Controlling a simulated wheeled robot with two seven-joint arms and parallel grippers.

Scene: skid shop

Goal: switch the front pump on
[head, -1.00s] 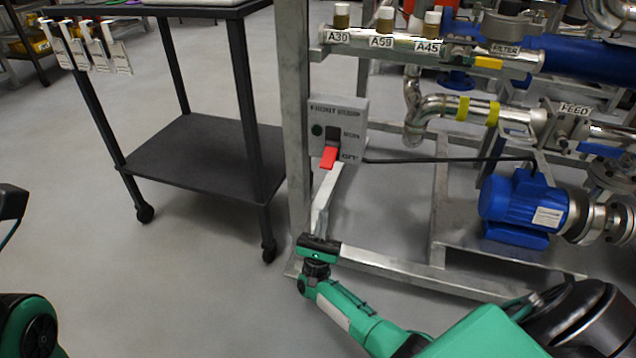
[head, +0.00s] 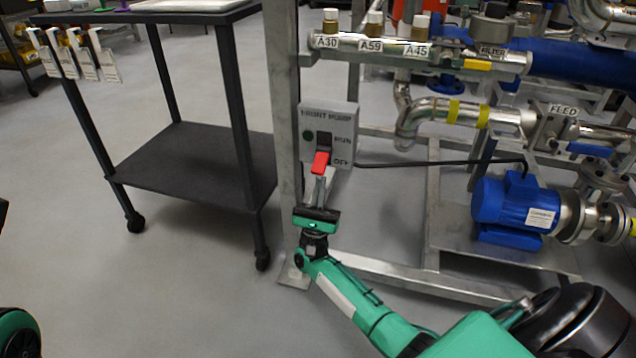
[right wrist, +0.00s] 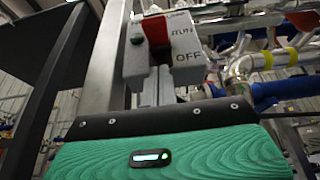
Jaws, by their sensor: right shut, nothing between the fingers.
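The front pump switch box (head: 343,122) is a grey box on the skid's upright, lettered FRONT PUMP, with RUN above and OFF below. Its red lever (head: 321,162) points down toward OFF in the head view. A dark green round lamp or button (head: 308,136) sits at its left. My right gripper (head: 319,178) is shut and empty, its fingertips just below the red lever; I cannot tell whether they touch. In the right wrist view, the fingers (right wrist: 160,88) reach up toward the box (right wrist: 190,62) and the red lever (right wrist: 155,31) shows above. My left gripper is not in view.
The metal upright (head: 284,110) stands just left of the box. A black cart (head: 190,165) is further left. A blue pump motor (head: 516,203), a black cable (head: 440,163) and pipes are to the right. Open floor lies at the lower left.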

